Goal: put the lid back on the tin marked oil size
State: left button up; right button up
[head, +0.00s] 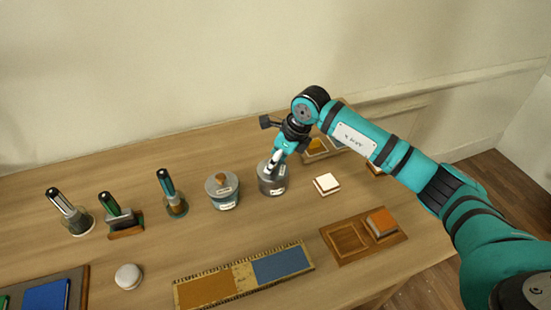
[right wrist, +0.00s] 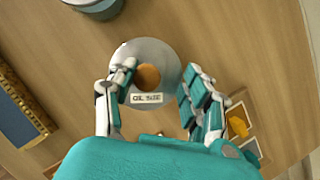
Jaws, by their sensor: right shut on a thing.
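The right gripper (head: 274,163) points down at the top of a grey round tin (head: 271,182) near the middle of the table. In the right wrist view its fingers (right wrist: 155,88) are on either side of a round grey lid (right wrist: 150,52) with an orange-brown knob. The gripper is shut on this lid. A small pale label on it begins with "OIL"; the rest is hard to read. The lid is at the tin's mouth; I cannot tell whether it is fully seated. My left gripper is in neither view.
Left of it stands another lidded tin (head: 223,192) with a blue-green band. Several handled tools in stands are farther left. A white block (head: 326,184), a wooden tray (head: 345,242) and a long two-colour board (head: 243,276) lie nearby. The wall is behind.

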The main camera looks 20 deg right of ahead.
jog(key=o, duration=1.6)
jog(key=shift+c, duration=0.2)
jog(key=shift+r+p, duration=1.8)
jog(key=shift+r, duration=1.75)
jog(key=shift+c, duration=0.4)
grip_shut()
